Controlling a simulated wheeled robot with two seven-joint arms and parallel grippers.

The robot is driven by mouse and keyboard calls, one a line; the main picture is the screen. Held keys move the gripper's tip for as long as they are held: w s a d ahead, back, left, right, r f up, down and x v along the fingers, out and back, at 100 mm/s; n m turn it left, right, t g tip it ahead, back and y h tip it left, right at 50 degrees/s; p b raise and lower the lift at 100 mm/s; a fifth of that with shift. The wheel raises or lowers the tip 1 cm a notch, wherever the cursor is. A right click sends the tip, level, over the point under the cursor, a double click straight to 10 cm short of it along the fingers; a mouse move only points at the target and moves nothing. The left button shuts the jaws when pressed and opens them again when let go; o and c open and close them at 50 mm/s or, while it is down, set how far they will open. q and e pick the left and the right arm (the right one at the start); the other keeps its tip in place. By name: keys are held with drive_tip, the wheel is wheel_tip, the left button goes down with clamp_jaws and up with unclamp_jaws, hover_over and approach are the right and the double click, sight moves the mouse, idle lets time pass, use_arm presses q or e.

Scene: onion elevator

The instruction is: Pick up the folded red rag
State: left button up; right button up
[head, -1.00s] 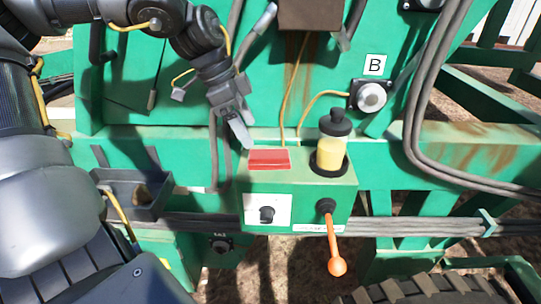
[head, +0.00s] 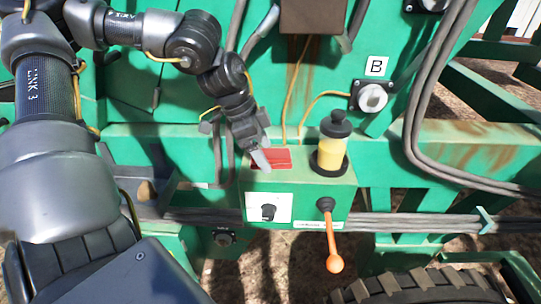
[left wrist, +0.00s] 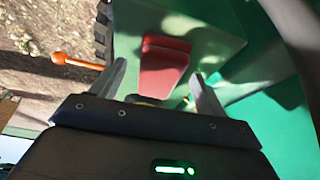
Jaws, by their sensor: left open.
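The folded red rag (head: 284,156) lies flat on top of the green control box (head: 306,183), left of the yellow-filled reservoir. My left gripper (head: 261,160) comes down from the upper left and covers the rag's left part in the head view. In the left wrist view the rag (left wrist: 164,66) lies ahead, between the two open fingers (left wrist: 160,82) in the picture. I cannot tell whether the fingers touch it. My right gripper is in neither view.
The reservoir (head: 331,150) with a black cap stands close right of the rag. An orange-handled lever (head: 333,248) and a black knob (head: 268,212) are on the box front. Grey cables (head: 425,100) hang at the right. A dark tray (head: 160,200) is at the left.

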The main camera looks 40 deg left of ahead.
use_arm(q)
drive_tip(key=c, duration=1.1)
drive_tip(key=shift+o, duration=0.2)
wheel_tip(320, 180, up, 9)
drive_tip(key=b, duration=0.2)
drive_tip(key=shift+f+b, duration=0.15)
drive_tip(key=shift+b, duration=0.25)
drive_tip(key=shift+r, duration=0.65)
